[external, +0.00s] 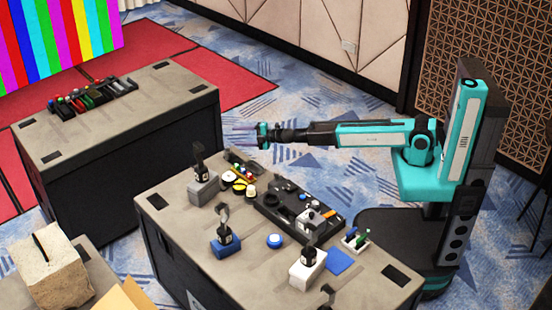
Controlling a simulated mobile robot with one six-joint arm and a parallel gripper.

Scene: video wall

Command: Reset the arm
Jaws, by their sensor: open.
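My gripper (245,136) is at the end of my arm, which stretches out to the left from my teal and black column. The gripper is open and looks empty. In the picture it sits above the far edge of the near case table (172,228), in front of the blue carpet, apart from the things on the table. The fingertips are small and blurred at this size.
The near table holds a black tray (262,209), a grey block (203,190), a blue block (226,247), a white block (306,270) and a blue pad (340,261). Another case table (150,105) stands behind left. A stone block (50,275) sits lower left.

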